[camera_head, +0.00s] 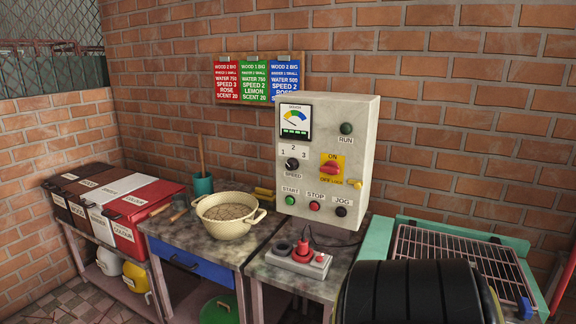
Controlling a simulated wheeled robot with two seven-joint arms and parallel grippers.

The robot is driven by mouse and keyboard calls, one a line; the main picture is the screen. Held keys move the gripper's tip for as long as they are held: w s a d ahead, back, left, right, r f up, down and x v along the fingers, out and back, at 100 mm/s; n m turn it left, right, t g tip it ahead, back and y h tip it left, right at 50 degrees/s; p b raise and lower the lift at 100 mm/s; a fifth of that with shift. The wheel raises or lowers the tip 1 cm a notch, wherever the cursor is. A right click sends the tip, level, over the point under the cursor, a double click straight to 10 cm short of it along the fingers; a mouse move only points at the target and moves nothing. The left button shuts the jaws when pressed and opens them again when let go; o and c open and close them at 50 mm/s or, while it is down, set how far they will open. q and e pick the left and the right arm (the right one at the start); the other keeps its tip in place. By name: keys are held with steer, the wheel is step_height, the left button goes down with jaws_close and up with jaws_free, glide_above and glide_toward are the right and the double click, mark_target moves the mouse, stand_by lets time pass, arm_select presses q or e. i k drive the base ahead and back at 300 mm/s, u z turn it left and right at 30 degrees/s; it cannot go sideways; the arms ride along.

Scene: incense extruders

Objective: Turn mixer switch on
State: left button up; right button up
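A pale grey control box (367,140) stands on the middle worktop against the brick wall. On its front a red rotary switch (332,168) sits on a yellow plate marked ON above and OFF/LOCK below. The red handle looks roughly level, but its exact setting is too small to tell. A small yellow piece (355,184) sticks out at the plate's lower right. The box also has a black speed knob (291,165), a green start button (290,200), a red stop button (314,206) and a dark jog button (341,211). Neither gripper shows.
A low grey block with a red knob (303,249) lies before the box. A cream two-handled pot (228,222) stands to its left. A large black ribbed cylinder (418,291) fills the lower right foreground, by a green-framed rack (430,236). Lidded bins (146,201) stand far left.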

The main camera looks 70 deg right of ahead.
mark_target(330, 167)
steer(key=z, duration=0.9)
steer(key=i, duration=1.1)
steer(key=z, duration=1.2)
